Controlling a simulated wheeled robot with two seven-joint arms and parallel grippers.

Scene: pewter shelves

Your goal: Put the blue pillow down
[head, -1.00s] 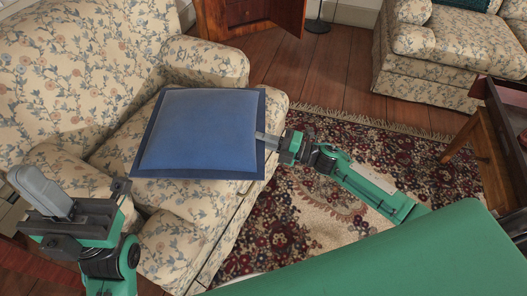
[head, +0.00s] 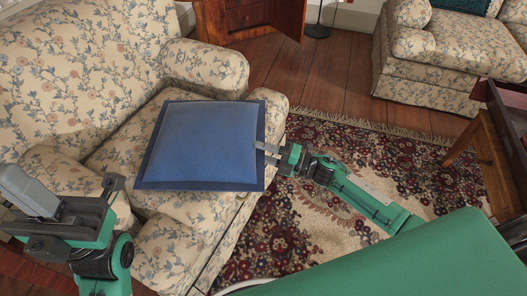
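The blue pillow (head: 203,146), with a darker blue border, lies nearly flat on the seat of the floral armchair (head: 208,211). My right gripper (head: 266,153) is at the pillow's right edge. Its two fingers are spread apart, with the pillow's border close to their tips; whether a finger still touches it is hard to tell. My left gripper (head: 25,190) is at the lower left, over the near side of the armchair and away from the pillow.
The armchair's far armrest (head: 205,67) rises just behind the pillow. A patterned rug (head: 400,165) lies on the wooden floor to the right. A second floral seat (head: 450,55) stands at the upper right, above a wooden table (head: 482,140). A wooden cabinet (head: 245,17) stands at the back.

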